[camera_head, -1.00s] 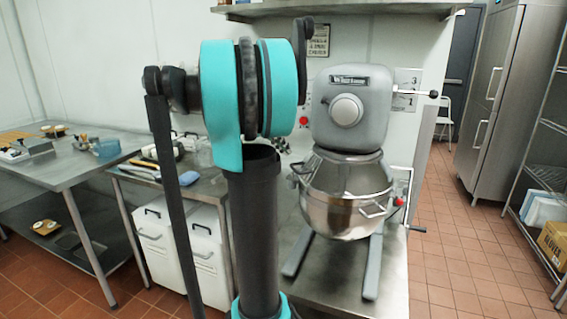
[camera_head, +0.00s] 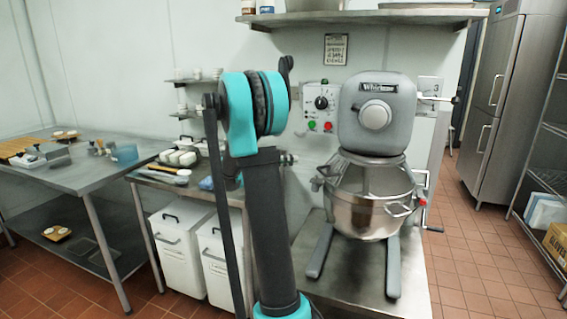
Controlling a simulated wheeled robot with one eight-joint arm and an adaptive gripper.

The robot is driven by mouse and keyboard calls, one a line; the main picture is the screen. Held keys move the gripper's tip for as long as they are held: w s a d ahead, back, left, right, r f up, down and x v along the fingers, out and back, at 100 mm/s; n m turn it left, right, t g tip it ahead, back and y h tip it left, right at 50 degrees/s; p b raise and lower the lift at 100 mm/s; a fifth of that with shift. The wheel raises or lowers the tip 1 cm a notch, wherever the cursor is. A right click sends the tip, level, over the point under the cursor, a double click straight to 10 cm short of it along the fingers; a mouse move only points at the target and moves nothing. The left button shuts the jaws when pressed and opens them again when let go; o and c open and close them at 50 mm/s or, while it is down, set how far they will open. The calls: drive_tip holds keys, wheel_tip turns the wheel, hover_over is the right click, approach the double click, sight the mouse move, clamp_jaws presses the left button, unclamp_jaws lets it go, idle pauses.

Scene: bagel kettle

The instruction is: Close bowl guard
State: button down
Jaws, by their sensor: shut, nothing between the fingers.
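The grey stand mixer (camera_head: 376,95) stands on a metal table right of centre, with its steel bowl (camera_head: 368,214) below the head. The bowl guard (camera_head: 372,176) is around the bowl's top, under the head; its wires are too small to tell how far open it stands. My gripper (camera_head: 289,159) seems to be the small dark and silver end sticking out to the right behind my arm. It is shut and empty, left of the bowl and apart from it; most of it is hidden by my arm.
The mixer's table (camera_head: 345,275) is clear in front. A control box (camera_head: 320,103) with buttons is on the wall left of the mixer. A shelf (camera_head: 365,16) hangs above. A side table (camera_head: 155,178) with small items stands left, white bins (camera_head: 180,245) below it.

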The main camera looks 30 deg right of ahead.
drive_tip(key=s+d+f, duration=0.1)
drive_tip(key=s+d, duration=0.3)
drive_tip(key=shift+s+d+f, duration=0.15)
drive_tip(key=shift+s+d, duration=0.1)
drive_tip(key=shift+s, duration=0.1)
idle(0.3)
